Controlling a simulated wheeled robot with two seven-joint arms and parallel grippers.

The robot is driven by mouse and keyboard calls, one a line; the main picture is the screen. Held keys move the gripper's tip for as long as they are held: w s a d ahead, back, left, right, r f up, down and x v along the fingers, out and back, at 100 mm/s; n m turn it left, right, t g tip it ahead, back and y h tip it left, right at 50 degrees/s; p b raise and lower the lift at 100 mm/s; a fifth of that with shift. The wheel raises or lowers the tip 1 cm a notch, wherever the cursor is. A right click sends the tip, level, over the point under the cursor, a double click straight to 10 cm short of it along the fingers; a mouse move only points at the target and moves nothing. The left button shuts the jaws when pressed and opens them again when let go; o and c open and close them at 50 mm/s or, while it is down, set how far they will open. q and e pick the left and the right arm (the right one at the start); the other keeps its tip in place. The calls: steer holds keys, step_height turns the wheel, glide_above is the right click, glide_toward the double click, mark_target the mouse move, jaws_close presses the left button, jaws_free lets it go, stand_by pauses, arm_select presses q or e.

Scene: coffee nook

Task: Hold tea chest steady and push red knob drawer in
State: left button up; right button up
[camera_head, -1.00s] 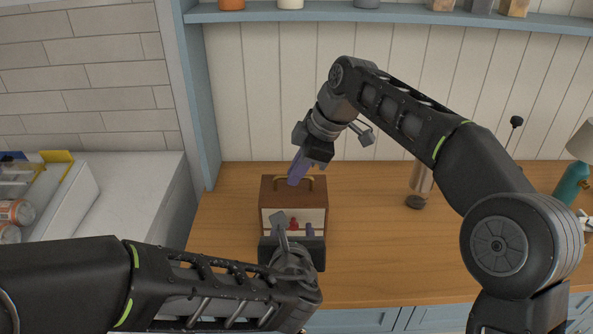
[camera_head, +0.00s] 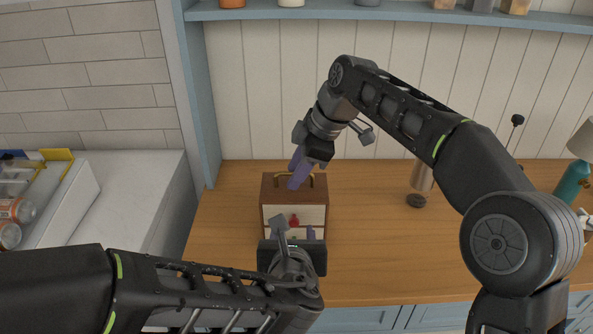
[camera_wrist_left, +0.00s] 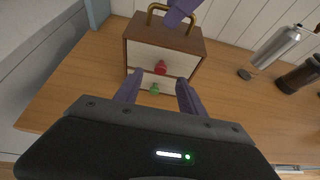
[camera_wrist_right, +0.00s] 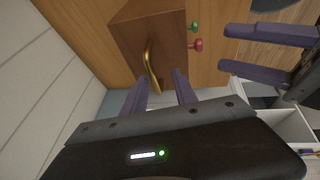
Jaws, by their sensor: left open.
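The tea chest (camera_head: 268,188) is a brown wooden box with a brass top handle (camera_wrist_right: 152,68) and pale drawer fronts. It stands upright on the counter. Its upper drawer (camera_wrist_left: 143,58) has a red knob (camera_wrist_left: 160,68) and the lower one a green knob (camera_wrist_left: 154,89). The red knob drawer looks about level with the chest front. My left gripper (camera_wrist_left: 158,88) is open and empty before the drawers, apart from the knobs. My right gripper (camera_wrist_right: 161,75) is above the chest, its fingers apart on either side of the handle. Part of the lower front is hidden in the head view.
A wooden counter (camera_head: 370,260) has free room right of the chest. A metal cylinder (camera_head: 422,174) stands there, with a teal lamp (camera_head: 572,183) farther right. A white bin of bottles (camera_head: 62,205) is at the left. A blue shelf (camera_head: 400,15) runs above.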

steer(key=shift+s+d+r, duration=0.1)
steer(key=shift+d+r, duration=0.1)
steer(key=shift+r, duration=0.35)
steer(key=s+d+r, duration=0.3)
steer(key=s+d, duration=0.3)
steer(key=d, duration=0.6)
steer(key=shift+r, duration=0.2)
steer(key=shift+d, duration=0.15)
